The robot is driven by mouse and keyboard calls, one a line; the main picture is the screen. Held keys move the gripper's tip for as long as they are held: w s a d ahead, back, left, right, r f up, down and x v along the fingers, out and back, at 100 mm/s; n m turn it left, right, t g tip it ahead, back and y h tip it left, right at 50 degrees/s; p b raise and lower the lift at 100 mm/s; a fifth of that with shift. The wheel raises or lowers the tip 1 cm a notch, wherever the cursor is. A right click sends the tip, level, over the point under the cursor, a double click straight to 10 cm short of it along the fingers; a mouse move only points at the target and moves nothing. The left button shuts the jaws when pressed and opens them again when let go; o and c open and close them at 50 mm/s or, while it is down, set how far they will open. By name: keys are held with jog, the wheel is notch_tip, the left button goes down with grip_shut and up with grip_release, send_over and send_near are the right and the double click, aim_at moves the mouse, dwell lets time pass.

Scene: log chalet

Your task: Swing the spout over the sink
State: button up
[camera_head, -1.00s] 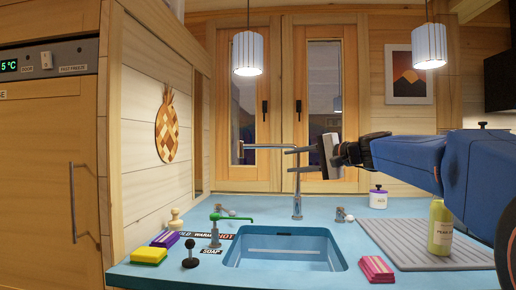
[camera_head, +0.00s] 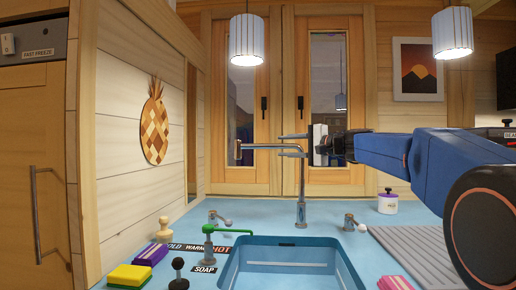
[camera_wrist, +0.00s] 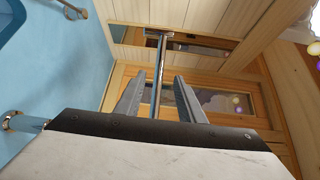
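The chrome tap (camera_head: 301,188) stands upright behind the blue sink (camera_head: 232,262). Its long spout (camera_head: 262,147) points left in the head view, off to the side of the basin. My gripper (camera_head: 289,145) is at the spout's end near the column, with one finger above and one below it in that view. In the wrist view the spout (camera_wrist: 159,72) runs between the two fingers of my gripper (camera_wrist: 160,92), with gaps on both sides. The fingers are open and do not appear to close on it.
A green soap tap (camera_head: 209,238), black knob (camera_head: 178,272), sponge (camera_head: 129,276) and small tap handles (camera_head: 349,222) stand around the sink. A white jar (camera_head: 387,203) is at the right by the ribbed drainer (camera_head: 420,250). Windows (camera_head: 328,100) rise behind the tap.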

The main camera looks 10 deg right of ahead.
aim_at(261, 147)
jog(key=x, duration=1.3)
jog(key=shift+w, duration=0.15)
grip_shut()
